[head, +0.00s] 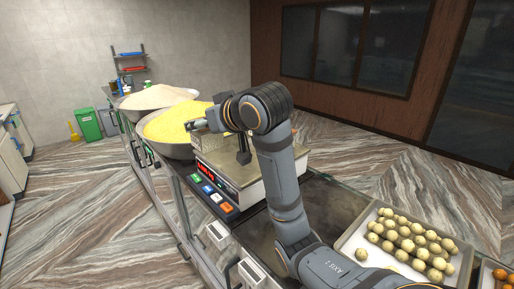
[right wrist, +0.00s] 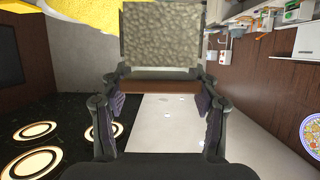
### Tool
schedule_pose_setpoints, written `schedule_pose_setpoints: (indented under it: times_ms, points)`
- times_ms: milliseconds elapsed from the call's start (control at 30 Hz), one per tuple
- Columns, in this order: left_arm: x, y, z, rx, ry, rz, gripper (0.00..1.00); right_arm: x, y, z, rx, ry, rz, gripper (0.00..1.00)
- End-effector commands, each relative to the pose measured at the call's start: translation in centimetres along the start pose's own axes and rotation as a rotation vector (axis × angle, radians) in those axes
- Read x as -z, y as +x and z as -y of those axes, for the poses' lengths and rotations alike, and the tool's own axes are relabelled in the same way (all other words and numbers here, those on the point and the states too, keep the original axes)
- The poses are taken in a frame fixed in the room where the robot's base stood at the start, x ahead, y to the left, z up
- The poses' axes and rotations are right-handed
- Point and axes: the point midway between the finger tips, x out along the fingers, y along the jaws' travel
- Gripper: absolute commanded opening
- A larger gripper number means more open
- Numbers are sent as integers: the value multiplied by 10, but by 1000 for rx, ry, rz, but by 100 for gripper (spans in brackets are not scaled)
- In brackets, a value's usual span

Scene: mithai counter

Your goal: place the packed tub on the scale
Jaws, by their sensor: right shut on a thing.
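The scale (head: 258,178) has a flat metal plate and a lit red display at its front, and stands on the counter in the head view. My right arm reaches over it from the lower right. My right gripper (head: 207,126) is above the far left part of the plate, partly hidden by its own wrist. The packed tub, full of a grainy grey-beige filling, is at its fingertips in the right wrist view (right wrist: 160,38). The right gripper (right wrist: 158,75) is shut on it. I cannot tell whether the tub touches the plate. My left gripper is not in view.
A wide bowl of yellow grains (head: 165,130) is close behind the scale, with a bowl of pale powder (head: 155,97) beyond. A tray of round pale sweets (head: 352,246) sits at the right. The dark counter (head: 325,205) between tray and scale is bare.

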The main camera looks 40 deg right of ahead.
Motion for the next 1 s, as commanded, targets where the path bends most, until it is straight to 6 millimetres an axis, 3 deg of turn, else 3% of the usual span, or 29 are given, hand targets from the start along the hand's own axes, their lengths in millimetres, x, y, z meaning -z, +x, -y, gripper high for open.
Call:
schedule_pose_setpoints:
  times_ms: [333, 467, 633, 767, 1000]
  points:
    - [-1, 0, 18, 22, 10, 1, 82, -22, 21, -61, -11, -4, 8, 22]
    - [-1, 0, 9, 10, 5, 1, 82, -30, 30, -85, -9, -3, 9, 22]
    - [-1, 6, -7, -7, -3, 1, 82, -61, 49, -111, -7, -2, 13, 22]
    - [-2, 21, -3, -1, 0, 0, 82, -75, 58, -122, -1, 2, 3, 22]
    - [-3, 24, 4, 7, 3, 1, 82, -75, 59, -127, 0, 2, 2, 22]
